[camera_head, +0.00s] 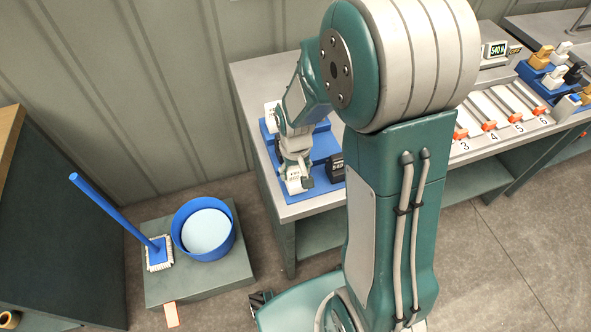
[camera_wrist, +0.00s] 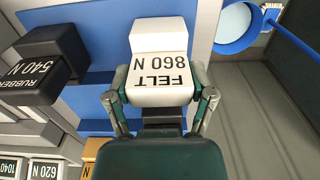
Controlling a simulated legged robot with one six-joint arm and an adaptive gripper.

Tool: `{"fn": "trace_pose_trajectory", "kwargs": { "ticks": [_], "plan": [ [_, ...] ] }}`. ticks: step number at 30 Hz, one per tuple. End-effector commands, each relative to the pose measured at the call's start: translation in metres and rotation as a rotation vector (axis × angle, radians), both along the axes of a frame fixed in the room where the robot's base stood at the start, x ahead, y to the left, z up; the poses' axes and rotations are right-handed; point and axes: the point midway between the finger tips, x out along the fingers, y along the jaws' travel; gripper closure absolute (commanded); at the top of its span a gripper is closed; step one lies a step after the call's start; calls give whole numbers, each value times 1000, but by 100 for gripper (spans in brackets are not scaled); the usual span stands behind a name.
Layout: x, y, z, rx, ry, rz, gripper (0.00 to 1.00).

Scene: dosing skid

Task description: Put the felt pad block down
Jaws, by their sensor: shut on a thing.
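The felt pad block (camera_wrist: 163,70) is white with a black label reading FELT 860 N. It sits between the two fingers of my gripper (camera_wrist: 160,98), which are shut on it. In the head view, my gripper (camera_head: 296,170) is over the front of the blue stepped tray (camera_head: 325,147) at the bench's left end, with the white block (camera_head: 296,185) low at its tips. I cannot tell whether the block touches the tray. The tray also shows behind the block in the wrist view (camera_wrist: 104,30).
A black rubber block (camera_head: 336,168), labelled 540 N, stands on the tray beside my gripper; it also shows in the wrist view (camera_wrist: 48,62). Another white block (camera_head: 270,112) is farther back. A blue bucket (camera_head: 204,230) and mop (camera_head: 115,212) stand left of the bench.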

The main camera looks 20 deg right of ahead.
Motion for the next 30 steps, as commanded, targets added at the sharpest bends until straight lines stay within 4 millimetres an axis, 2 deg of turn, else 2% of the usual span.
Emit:
{"fn": "trace_pose_trajectory", "kwargs": {
  "ticks": [3,4,5,6,20,23,30],
  "plan": [
    [0,0,-3,0,1,0,85],
    [0,0,-3,0,1,0,20],
    [0,0,-2,0,0,0,7],
    [0,0,-2,0,0,0,0],
    [0,0,1,0,-1,0,0],
    [1,0,11,0,-4,0,0],
    [1,0,61,0,-6,0,0]
  ]
}}
